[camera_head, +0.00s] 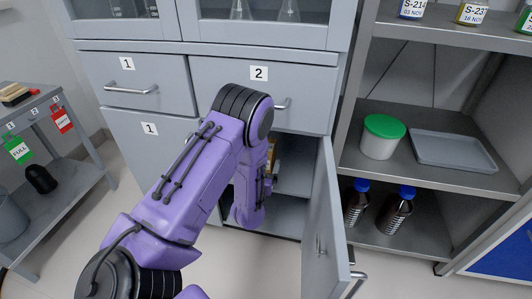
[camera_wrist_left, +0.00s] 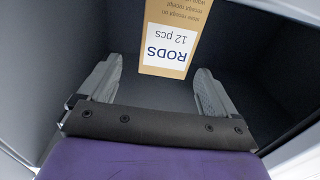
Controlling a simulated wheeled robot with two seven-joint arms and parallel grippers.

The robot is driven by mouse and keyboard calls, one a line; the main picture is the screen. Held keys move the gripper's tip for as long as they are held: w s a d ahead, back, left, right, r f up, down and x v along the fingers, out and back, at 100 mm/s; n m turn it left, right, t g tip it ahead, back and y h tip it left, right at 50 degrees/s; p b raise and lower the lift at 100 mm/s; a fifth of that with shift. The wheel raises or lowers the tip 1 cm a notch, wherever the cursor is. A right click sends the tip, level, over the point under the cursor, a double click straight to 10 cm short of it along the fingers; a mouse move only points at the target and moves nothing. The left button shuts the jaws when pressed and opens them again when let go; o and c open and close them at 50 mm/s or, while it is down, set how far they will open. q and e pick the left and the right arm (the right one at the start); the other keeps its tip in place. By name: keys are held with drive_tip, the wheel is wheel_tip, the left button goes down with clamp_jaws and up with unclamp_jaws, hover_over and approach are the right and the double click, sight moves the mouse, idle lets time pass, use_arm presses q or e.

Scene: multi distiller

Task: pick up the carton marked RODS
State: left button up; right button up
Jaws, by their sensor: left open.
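The RODS carton (camera_wrist_left: 176,38) shows in the left wrist view as a tan box with a white label, upside down in the picture, inside a dark grey compartment. My left gripper (camera_wrist_left: 155,90) is open, its two fingers apart with nothing between them, and the carton lies just beyond the fingertips. In the head view my purple left arm reaches into the open lower cabinet (camera_head: 294,178) and hides the gripper. A small tan part of a box (camera_head: 273,155) shows beside the arm. My right gripper is not in view.
The cabinet door (camera_head: 328,225) stands open to the right of my arm. A shelf rack at the right holds a green-lidded tub (camera_head: 382,137), a grey tray (camera_head: 452,150) and dark bottles (camera_head: 396,211). A side table (camera_head: 50,185) stands at the left.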

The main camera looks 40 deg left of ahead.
sight(272, 152)
use_arm(q)
drive_tip(key=b+x, duration=0.1)
drive_tip(key=x, duration=0.2)
drive_tip(key=b+x, duration=0.1)
drive_tip(key=x, duration=0.2)
drive_tip(key=shift+w+a+r, duration=0.2)
drive_tip(key=shift+a, duration=0.2)
drive_tip(key=shift+r, duration=0.1)
drive_tip(key=c, duration=1.2)
